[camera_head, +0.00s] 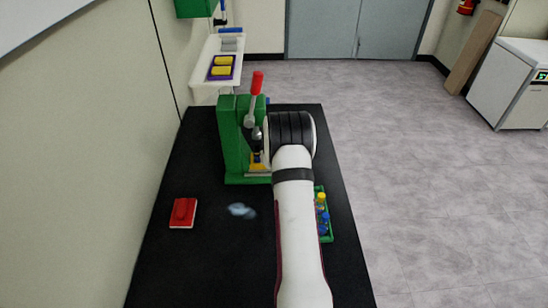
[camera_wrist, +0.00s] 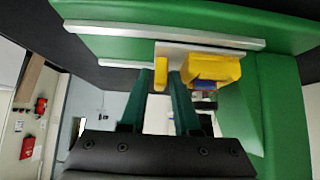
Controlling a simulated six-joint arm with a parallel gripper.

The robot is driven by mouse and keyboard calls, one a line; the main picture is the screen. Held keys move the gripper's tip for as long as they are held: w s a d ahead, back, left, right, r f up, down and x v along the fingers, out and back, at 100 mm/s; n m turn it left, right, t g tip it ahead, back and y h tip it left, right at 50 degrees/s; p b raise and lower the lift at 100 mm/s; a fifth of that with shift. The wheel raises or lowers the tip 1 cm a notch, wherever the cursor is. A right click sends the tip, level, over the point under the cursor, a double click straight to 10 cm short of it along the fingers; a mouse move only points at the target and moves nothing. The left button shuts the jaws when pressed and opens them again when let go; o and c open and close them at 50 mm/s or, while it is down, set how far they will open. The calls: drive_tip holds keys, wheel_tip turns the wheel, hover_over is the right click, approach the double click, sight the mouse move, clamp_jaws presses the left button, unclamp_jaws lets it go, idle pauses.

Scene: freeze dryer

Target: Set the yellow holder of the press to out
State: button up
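The green press (camera_head: 236,140) stands on the black table, with a red-tipped lever raised at its top. The yellow holder (camera_wrist: 213,70) sits on a pale plate by the white rails at the press's green base in the wrist view. Only a sliver of it shows past my arm in the head view (camera_head: 258,166). A yellow upright tab (camera_wrist: 161,67) of the holder is between the two dark green fingertips of my gripper (camera_wrist: 161,80). The fingers are close to the tab on both sides and look shut on it. My arm hides the gripper in the head view.
A red block (camera_head: 183,213) and a blurry pale blue item (camera_head: 241,210) lie on the table at left. A green rack (camera_head: 327,229) with blue and yellow-topped vials is right of my arm. A white shelf (camera_head: 204,72) holds a purple tray behind.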

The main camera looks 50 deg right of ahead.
clamp_jaws()
idle(1.4)
